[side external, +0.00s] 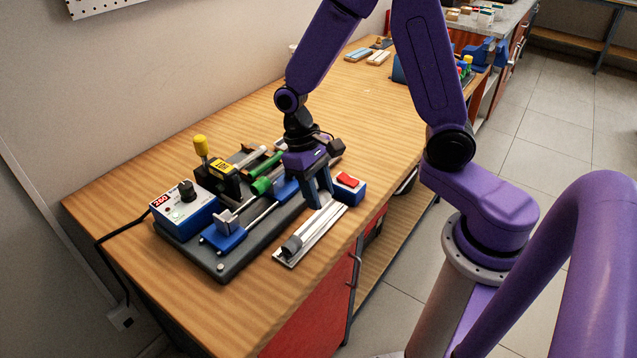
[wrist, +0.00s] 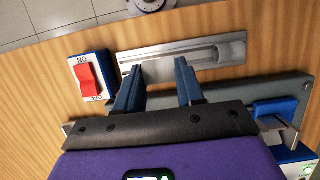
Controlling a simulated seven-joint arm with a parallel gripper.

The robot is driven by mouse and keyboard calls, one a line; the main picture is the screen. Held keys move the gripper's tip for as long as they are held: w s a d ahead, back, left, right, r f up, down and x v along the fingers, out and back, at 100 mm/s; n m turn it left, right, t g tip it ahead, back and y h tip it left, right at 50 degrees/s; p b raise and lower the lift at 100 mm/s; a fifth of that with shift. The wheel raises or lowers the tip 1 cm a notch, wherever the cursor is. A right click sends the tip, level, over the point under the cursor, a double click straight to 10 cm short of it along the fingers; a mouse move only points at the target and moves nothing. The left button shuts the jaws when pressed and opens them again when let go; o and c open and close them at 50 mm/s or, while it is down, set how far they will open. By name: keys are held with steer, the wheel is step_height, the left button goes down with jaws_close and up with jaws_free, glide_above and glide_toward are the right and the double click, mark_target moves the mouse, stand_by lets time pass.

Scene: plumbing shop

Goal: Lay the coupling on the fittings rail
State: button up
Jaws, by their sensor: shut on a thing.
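The fittings rail (side external: 318,229) is a long silver strip along the table's front edge. It also shows in the wrist view (wrist: 128,56). A grey cylindrical piece (side external: 292,245) sits at the rail's near end. My gripper (side external: 322,202) points down beside the rail's far end. In the wrist view its two blue fingers (wrist: 160,67) stand apart, their tips overlapping the rail's lower edge. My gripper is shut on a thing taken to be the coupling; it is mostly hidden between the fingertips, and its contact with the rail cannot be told.
A blue box with a red switch (side external: 347,187) stands close beside my gripper. A dark tool board (side external: 222,267) carries a blue clamp, a green-handled tool and a yellow-handled tool. A blue-and-white control box (side external: 185,209) stands at left. The table (side external: 370,115) beyond is mostly clear.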

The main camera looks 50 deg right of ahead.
steer(key=shift+f, duration=2.25)
steer(key=o, duration=1.1)
steer(key=shift+w+r, duration=0.1)
steer(key=v, duration=1.7)
steer(key=s+n+t, duration=0.1)
steer(key=s+n, duration=0.3)
steer(key=s, duration=0.3)
steer(key=s+f+n+t, duration=0.1)
steer(key=s+n, duration=0.3)
steer(key=s, duration=0.3)
steer(key=s+d+f+n+t, duration=0.1)
steer(key=s+n, duration=0.3)
steer(key=s, duration=0.3)
steer(key=shift+s+f+n+t, duration=0.2)
steer(key=shift+s+n+t, duration=0.05)
steer(key=shift+n+t, duration=0.05)
